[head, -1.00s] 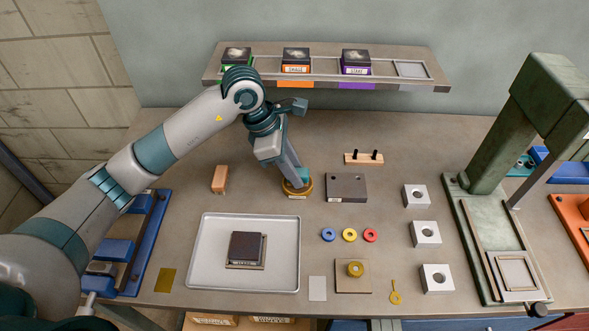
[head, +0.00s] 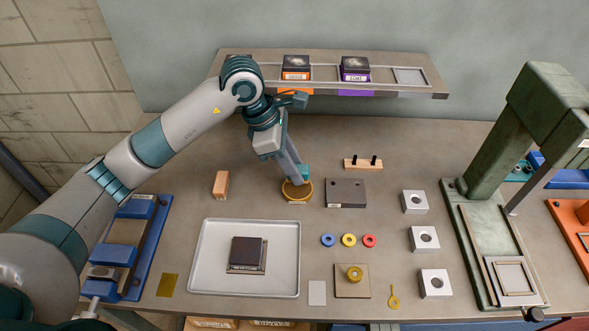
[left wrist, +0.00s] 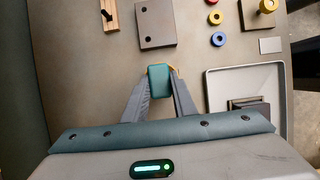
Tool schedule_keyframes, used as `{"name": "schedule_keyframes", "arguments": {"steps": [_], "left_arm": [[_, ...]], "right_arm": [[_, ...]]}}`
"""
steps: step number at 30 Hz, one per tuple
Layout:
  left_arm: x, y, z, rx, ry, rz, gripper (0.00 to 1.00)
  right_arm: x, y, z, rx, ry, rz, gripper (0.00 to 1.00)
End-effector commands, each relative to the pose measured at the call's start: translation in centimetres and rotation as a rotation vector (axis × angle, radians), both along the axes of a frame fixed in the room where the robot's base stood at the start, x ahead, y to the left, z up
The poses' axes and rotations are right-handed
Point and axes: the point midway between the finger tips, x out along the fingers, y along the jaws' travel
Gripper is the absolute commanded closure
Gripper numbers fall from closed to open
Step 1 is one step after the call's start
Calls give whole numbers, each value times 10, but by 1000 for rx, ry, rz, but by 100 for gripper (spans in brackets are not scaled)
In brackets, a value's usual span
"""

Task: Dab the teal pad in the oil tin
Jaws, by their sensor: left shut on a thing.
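My left gripper (head: 298,178) points down over the oil tin (head: 298,197), a round, low, yellow-brown tin on the bench. It is shut on the teal pad (left wrist: 160,82), which sits between the fingertips in the left wrist view. In the head view a bit of teal (head: 304,171) shows at the fingertips, just above or in the tin. The fingers and pad hide much of the tin's inside, so I cannot tell if the pad touches the oil. In the left wrist view only a strip of the tin's rim shows behind the pad. My right gripper is not in view.
A wooden block (head: 221,184) stands left. A white tray (head: 200,280) with a dark block is in front. A green press (head: 480,190) stands at right.

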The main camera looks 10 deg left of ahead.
Motion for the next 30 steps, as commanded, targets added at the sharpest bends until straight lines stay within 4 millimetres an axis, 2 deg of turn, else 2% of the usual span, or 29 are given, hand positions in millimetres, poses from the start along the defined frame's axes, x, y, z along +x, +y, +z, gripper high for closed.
{"name": "schedule_keyframes", "arguments": {"steps": [15, 30], "left_arm": [[0, 0, 34, -2, -3, 0, 94], [0, 0, 36, -1, -1, 0, 94]], "right_arm": [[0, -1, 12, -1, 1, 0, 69], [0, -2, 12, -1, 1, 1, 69]]}}
